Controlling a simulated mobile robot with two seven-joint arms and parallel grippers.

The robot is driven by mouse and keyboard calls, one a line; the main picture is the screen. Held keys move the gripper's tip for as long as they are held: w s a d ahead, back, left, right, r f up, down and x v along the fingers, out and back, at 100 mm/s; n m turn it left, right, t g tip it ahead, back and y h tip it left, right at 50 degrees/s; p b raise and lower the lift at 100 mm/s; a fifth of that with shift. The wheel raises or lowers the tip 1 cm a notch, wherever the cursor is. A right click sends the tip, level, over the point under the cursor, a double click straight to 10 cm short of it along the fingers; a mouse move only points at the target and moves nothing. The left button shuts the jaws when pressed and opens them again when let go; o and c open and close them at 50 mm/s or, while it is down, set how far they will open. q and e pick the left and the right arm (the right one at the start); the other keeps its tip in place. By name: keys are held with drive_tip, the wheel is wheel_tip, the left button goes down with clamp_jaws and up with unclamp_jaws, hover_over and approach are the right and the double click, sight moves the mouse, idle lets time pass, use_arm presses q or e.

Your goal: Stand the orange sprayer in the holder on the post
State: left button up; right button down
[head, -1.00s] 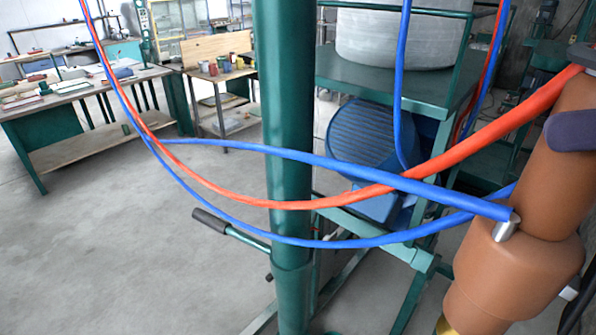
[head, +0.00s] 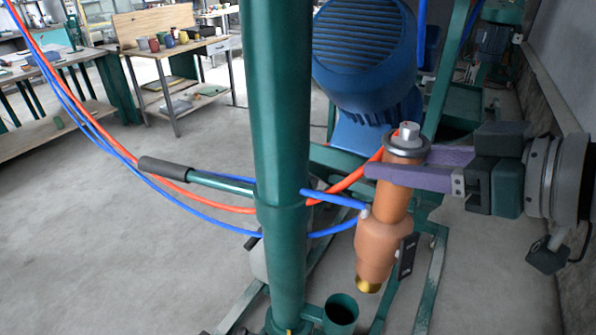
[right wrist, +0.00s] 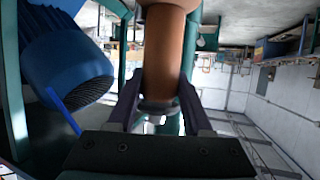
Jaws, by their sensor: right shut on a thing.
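The orange sprayer (head: 378,241) hangs nearly upright, slightly tilted, with its brass tip down. My right gripper (head: 385,172) is shut on its upper part, below the grey collar. The right wrist view shows the sprayer (right wrist: 163,60) between the two purple fingers (right wrist: 160,105). The green post (head: 281,130) stands left of the sprayer. The holder (head: 341,309), a short open green cup, sits low on the post's right side. The sprayer's tip is above the holder and a little to its right, apart from it. My left gripper is not in view.
Red (head: 233,208) and blue (head: 337,199) hoses run behind the post to the sprayer. A handle (head: 165,169) sticks out left from the post. A blue motor (head: 364,62) stands behind. Green frame beams cross the floor. Worktables (head: 165,57) stand far back left.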

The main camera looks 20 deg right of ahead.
sight(361, 215)
use_arm(q)
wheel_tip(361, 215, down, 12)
drive_tip(key=b, duration=0.9)
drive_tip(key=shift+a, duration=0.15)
use_arm(e)
drive_tip(key=shift+w+a+f+m+t+h, duration=0.15)
drive_tip(key=shift+w+f+m+h, duration=0.5)
drive_tip(key=shift+f, duration=1.55)
drive_tip(key=shift+w+d+f+m+t+h, duration=0.15)
drive_tip(key=shift+w+f, duration=0.95)
drive_tip(key=shift+f, duration=1.15)
drive_tip(key=shift+w+a+f+m+t+h, duration=0.3)
drive_tip(key=shift+w+f, duration=0.6)
drive_tip(key=shift+f, duration=1.3)
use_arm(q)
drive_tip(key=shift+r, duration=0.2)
use_arm(e)
drive_tip(key=shift+d, duration=0.15)
use_arm(q)
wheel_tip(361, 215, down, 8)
drive_tip(key=b, duration=0.8)
use_arm(e)
wheel_tip(361, 215, down, 11)
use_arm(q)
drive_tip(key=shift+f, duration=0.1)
use_arm(e)
drive_tip(key=shift+f, duration=0.25)
